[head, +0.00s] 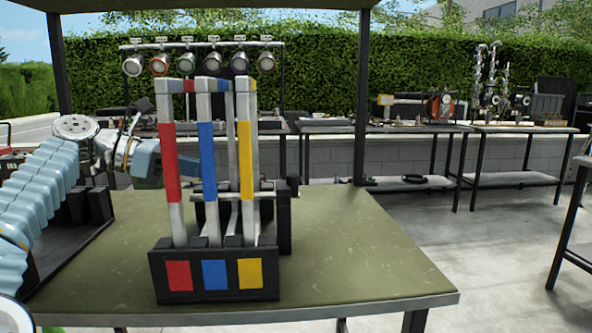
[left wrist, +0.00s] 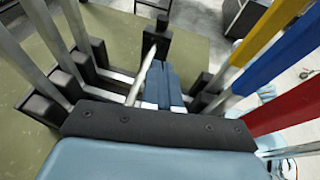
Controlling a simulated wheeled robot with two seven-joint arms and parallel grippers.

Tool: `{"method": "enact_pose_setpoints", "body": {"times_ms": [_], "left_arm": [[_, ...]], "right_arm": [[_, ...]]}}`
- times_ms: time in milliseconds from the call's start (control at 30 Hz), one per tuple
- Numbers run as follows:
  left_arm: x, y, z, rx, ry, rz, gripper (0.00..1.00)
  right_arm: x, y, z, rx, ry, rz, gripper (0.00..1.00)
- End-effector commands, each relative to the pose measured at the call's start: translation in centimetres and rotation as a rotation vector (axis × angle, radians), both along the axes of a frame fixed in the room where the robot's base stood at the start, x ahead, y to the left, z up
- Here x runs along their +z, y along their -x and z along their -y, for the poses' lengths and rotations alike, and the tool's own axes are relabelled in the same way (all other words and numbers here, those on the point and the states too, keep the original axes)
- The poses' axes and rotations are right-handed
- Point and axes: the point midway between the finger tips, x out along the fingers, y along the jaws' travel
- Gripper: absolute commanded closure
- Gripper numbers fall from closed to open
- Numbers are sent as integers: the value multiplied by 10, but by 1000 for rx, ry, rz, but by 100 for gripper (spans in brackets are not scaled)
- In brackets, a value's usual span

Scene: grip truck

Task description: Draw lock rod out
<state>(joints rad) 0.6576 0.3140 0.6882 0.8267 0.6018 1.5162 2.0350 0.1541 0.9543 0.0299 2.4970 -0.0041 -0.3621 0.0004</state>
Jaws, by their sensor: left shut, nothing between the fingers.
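The lock rod (head: 240,194) is a grey bar lying crosswise behind the upright bars in the head view. A dark end shows at its right. In the left wrist view a pale rod (left wrist: 138,78), which looks like the same rod, runs from the wrist's dark edge toward a black post (left wrist: 162,42). My left gripper (left wrist: 159,80) has blue fingers, shut and empty, just right of that rod; I cannot tell whether they touch it. In the head view its fingers are partly hidden behind the red-banded bar (head: 168,165). My right gripper is not in view.
A black rack base (head: 160,273) with red, blue and yellow plates holds the striped uprights on the green table (head: 350,250). The table's right side is clear. Behind stand lamps on a rail (head: 200,45) and benches with fittings (head: 375,129).

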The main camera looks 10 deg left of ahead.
Motion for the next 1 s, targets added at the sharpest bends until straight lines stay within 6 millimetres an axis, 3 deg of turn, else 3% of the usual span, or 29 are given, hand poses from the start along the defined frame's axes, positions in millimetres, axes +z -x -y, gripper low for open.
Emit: {"method": "enact_pose_setpoints", "body": {"times_ms": [467, 1000], "left_arm": [[-3, -3, 6, -2, 0, -1, 100], [-30, -48, 95, -4, 1, 0, 100]], "right_arm": [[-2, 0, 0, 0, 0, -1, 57], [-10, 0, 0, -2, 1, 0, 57]]}}
